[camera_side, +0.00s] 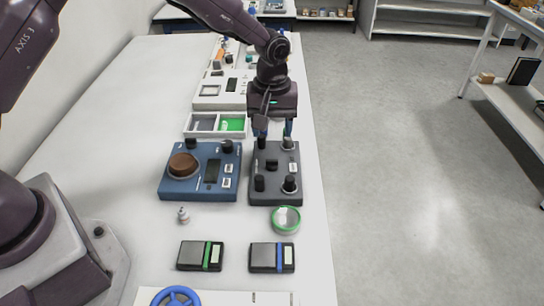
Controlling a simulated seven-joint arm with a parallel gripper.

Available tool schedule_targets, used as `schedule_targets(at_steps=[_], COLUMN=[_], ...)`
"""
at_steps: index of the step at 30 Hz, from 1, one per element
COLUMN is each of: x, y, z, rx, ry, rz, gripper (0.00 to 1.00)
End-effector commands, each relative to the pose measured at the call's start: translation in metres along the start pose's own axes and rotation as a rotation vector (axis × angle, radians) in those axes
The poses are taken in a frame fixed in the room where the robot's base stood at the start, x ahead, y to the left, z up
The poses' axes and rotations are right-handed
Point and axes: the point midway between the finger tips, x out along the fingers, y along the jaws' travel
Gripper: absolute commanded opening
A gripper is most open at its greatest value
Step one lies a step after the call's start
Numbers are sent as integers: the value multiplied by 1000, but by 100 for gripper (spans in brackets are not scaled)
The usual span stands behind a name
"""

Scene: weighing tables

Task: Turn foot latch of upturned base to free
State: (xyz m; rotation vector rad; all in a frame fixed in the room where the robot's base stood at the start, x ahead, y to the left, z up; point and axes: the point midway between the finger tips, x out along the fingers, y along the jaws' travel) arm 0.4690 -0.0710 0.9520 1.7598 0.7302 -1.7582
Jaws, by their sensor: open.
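The upturned base (263,194) is a dark grey block lying on the white table, with black knob-like feet standing up near its corners. The near right foot (289,184) has a pale ring round it. The near left foot (259,183) is plain black. The setting of the foot latch is too small to read.
A blue device with a brown round pan (183,165) stands close at the left. A tray with grey and green compartments (203,123) lies behind it. A green-rimmed dish (286,220) and two pocket scales (272,257) (200,256) lie nearer. The table's right edge is close.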

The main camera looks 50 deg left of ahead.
Motion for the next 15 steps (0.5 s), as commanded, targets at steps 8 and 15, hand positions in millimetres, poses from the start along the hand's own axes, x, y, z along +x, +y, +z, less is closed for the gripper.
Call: schedule_targets(at_steps=[8, 15], x=[59, 86], y=[-1, 0], z=[1, 0], rx=[0, 1], ry=[-4, -1], rz=[-3, 0], gripper=[57, 57])
